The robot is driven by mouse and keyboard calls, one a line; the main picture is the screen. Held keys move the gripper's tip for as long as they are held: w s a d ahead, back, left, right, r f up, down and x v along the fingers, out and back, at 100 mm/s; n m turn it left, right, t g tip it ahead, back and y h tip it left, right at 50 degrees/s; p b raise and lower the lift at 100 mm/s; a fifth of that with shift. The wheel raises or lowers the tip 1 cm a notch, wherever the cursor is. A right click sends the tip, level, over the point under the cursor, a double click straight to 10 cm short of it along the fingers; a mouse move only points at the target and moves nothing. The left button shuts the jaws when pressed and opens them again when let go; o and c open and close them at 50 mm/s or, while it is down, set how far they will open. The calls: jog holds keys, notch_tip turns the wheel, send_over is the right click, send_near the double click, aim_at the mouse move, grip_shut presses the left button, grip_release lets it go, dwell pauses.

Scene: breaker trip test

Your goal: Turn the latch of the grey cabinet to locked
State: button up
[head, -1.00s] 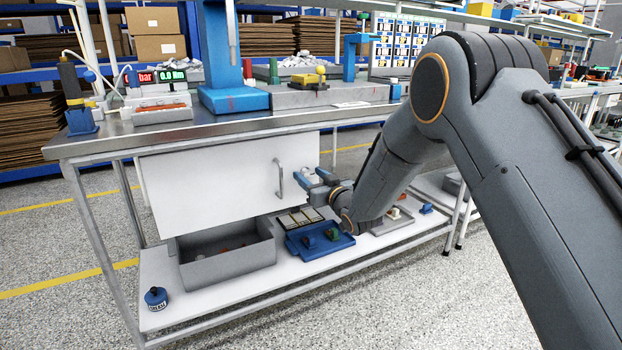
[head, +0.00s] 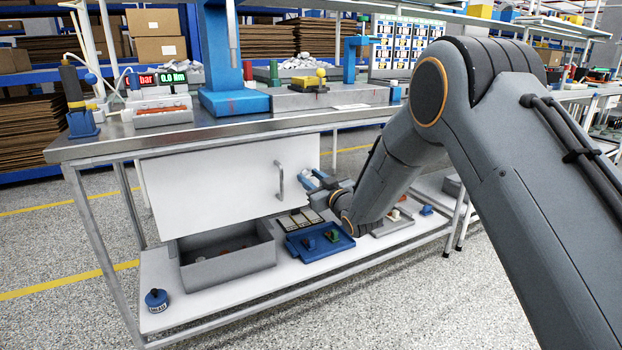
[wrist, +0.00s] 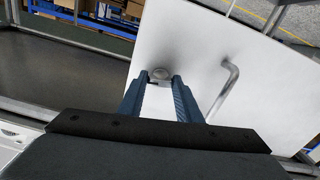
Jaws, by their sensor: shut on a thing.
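The grey cabinet (head: 225,185) hangs under the workbench and shows a pale, nearly white door with a bar handle (head: 280,180). In the wrist view the door (wrist: 195,45) fills the middle, with its handle (wrist: 228,88) to the right of the fingers. A small round grey latch (wrist: 160,74) sits on the door near its edge. My gripper (wrist: 159,82) has its two blue fingers on either side of the latch and is shut on it. In the head view my gripper (head: 312,180) is at the door's right edge; the latch cannot be made out there.
Below the cabinet, a grey bin (head: 228,262) and a blue tray (head: 320,243) with small parts stand on the lower shelf (head: 205,305). A blue round item (head: 156,299) stands at the shelf's left end. The bench top (head: 240,122) above carries test equipment.

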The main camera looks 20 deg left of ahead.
jog(key=n, duration=0.4)
jog(key=shift+p, duration=0.3)
jog(key=n, duration=0.8)
jog(key=shift+n+p, duration=0.3)
jog(key=shift+n, duration=1.6)
jog(key=o, duration=1)
jog(key=shift+o, duration=0.2)
jog(key=p+v, duration=0.1)
jog(key=v, duration=0.7)
jog(key=shift+p, duration=0.35)
